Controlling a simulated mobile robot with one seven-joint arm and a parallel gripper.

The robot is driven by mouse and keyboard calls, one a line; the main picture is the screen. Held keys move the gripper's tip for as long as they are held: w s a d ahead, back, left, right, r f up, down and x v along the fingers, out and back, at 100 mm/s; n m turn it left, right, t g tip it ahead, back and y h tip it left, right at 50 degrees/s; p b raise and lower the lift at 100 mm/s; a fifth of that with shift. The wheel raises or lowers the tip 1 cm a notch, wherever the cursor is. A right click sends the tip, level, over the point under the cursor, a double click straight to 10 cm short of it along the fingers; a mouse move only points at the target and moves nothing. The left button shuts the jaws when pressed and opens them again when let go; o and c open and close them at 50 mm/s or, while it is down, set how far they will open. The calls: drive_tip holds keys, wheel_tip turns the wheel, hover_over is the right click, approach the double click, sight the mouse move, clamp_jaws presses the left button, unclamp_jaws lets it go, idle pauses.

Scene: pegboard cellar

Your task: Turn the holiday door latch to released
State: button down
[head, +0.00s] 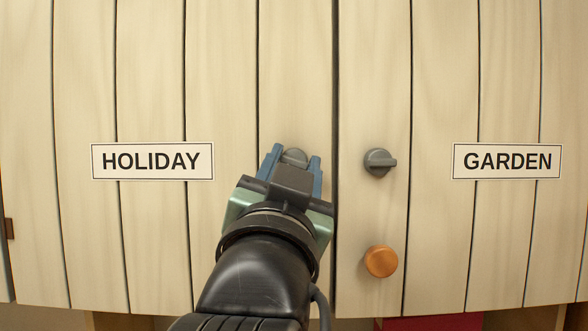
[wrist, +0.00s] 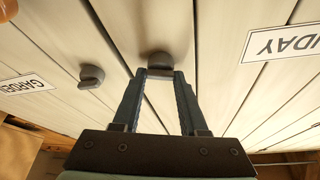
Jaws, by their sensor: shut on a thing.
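The holiday door latch (head: 294,157) is a grey round knob on the pale plank door, right of the HOLIDAY sign (head: 152,161). My gripper (head: 293,165) reaches up to it from below, its blue fingers on either side. In the wrist view, the fingertips (wrist: 160,76) close on the front of the latch (wrist: 160,60). The fingers and wrist hide much of the latch, so its turn angle is hard to read. The door stands flush with its neighbour.
A similar grey latch (head: 379,162) with a sideways tab sits on the right door, above an orange round knob (head: 381,262) and left of the GARDEN sign (head: 506,161). A dark seam (head: 335,120) parts the doors. A small dark hinge (head: 9,228) shows at far left.

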drive_tip(key=m+h, duration=0.1)
drive_tip(key=m, duration=0.1)
drive_tip(key=m+g+h+b, duration=0.1)
drive_tip(key=m, duration=0.2)
drive_tip(key=shift+a+f, duration=0.1)
drive_tip(key=shift+a, duration=0.05)
drive_tip(key=m+g+h, duration=0.1)
drive_tip(key=m, duration=0.1)
drive_tip(key=m+b, duration=0.1)
drive_tip(key=m, duration=0.1)
drive_tip(key=shift+m+g+h, duration=0.4)
drive_tip(key=m+g, duration=0.1)
drive_tip(key=m, duration=0.3)
drive_tip(key=shift+r, duration=0.2)
drive_tip(key=shift+m+g, duration=0.8)
drive_tip(key=shift+m, duration=0.7)
drive_tip(key=shift+r, duration=0.1)
drive_tip(key=shift+c, duration=2.2)
unclamp_jaws()
drive_tip(key=shift+w, duration=0.15)
